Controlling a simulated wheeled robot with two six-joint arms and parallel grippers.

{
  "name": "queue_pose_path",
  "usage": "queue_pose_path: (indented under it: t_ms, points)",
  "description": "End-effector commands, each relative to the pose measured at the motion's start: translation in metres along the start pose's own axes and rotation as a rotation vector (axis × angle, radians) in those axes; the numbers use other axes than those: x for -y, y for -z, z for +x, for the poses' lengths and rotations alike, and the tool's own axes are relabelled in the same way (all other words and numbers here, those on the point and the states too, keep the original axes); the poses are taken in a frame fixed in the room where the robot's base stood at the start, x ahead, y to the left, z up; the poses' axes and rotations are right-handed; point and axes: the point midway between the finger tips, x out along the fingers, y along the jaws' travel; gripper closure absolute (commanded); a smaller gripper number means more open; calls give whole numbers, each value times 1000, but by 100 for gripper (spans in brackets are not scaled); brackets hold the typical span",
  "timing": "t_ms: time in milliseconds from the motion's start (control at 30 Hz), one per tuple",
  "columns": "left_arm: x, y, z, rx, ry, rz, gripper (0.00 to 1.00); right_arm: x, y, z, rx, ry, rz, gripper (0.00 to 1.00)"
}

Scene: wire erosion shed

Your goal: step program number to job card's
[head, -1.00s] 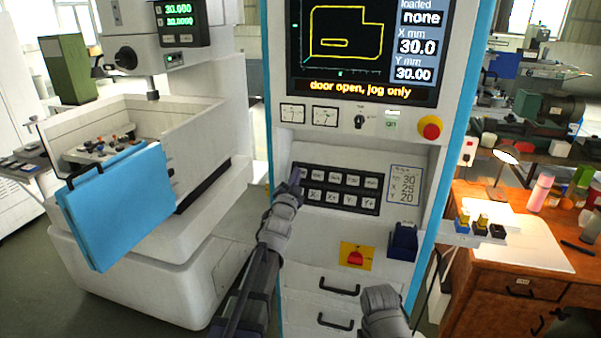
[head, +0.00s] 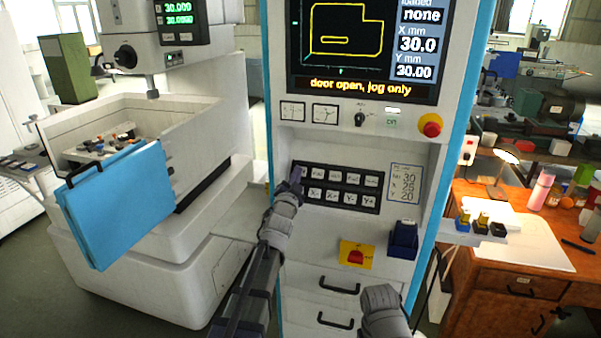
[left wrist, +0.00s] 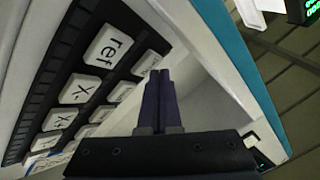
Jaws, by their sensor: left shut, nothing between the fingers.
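The control cabinet's black keypad (head: 336,188) has two rows of pale keys. My left gripper (head: 297,177) is shut and empty, its tips at the keypad's upper left end. In the left wrist view the shut fingertips (left wrist: 158,76) overlap a pale key (left wrist: 149,63) near the "ref" key (left wrist: 109,44); I cannot tell if they touch it. The job card (head: 405,183), right of the keypad, shows 30, 25 and 20. The screen (head: 362,45) reads loaded none, X 30.0, Y 30.00 and "door open, jog only". My right gripper is not visible; only its arm shows.
A red stop button (head: 430,125) sits below the screen. A yellow plate with a red switch (head: 356,254) and a dark blue box (head: 403,240) are under the keypad. The machine's blue door (head: 120,205) stands at left. A wooden desk (head: 500,270) is at right.

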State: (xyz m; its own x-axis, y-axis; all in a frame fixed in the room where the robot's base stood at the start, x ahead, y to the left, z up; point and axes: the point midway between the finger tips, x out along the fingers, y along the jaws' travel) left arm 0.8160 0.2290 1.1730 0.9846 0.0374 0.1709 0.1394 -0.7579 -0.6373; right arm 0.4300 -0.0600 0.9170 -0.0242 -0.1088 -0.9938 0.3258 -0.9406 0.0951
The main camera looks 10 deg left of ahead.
Motion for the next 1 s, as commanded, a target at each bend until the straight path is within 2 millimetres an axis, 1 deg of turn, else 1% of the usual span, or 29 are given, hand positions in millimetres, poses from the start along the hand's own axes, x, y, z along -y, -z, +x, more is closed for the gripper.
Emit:
queue_pose_path:
  t_ms: [1000]
  points:
    - [-4,-4,6,0,0,1,100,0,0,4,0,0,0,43]
